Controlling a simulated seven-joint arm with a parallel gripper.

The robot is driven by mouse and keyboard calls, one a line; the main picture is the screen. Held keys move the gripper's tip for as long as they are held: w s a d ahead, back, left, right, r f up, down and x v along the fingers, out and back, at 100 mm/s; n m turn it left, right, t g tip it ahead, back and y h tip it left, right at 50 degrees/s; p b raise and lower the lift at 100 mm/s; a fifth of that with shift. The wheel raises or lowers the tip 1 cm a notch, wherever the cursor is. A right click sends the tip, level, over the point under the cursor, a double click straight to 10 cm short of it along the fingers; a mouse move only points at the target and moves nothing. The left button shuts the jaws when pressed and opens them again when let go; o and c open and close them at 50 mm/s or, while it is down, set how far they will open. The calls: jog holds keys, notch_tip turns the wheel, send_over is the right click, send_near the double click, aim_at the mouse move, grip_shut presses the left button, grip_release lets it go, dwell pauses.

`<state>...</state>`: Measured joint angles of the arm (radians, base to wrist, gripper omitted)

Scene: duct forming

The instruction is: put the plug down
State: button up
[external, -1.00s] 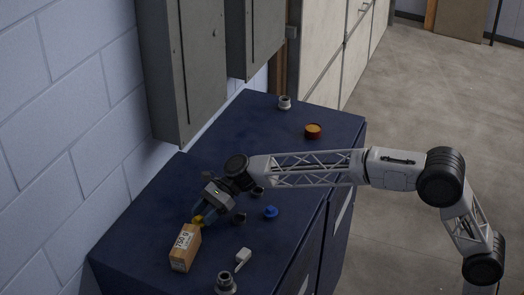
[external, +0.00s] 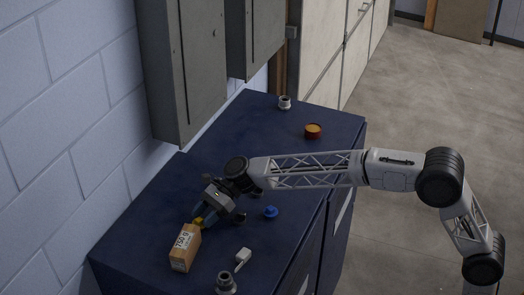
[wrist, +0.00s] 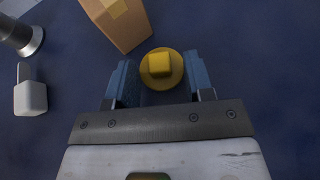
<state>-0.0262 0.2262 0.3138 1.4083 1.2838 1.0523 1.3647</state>
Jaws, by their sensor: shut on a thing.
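The yellow plug (wrist: 160,66) has a round flange and a square knob facing the wrist camera. It sits between the two blue fingertips of my gripper (wrist: 161,80), which is shut on it. In the external view my gripper (external: 206,212) points down low over the blue cabinet top, and only a bit of the yellow plug (external: 199,222) shows beside the cardboard box. I cannot tell whether the plug's underside touches the surface.
A cardboard box (external: 185,248) stands right beside the plug. A white padlock-like piece (external: 243,257), a grey fitting (external: 226,284) and a blue plug (external: 271,212) lie nearby. An orange cap (external: 313,131) and another fitting (external: 285,102) are farther back. Wall cabinets (external: 185,65) overhang the left side.

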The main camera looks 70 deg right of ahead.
jog(key=shift+f, duration=0.1)
jog(key=o, duration=1)
jog(key=shift+o, duration=0.2)
jog(key=shift+v, duration=3.85)
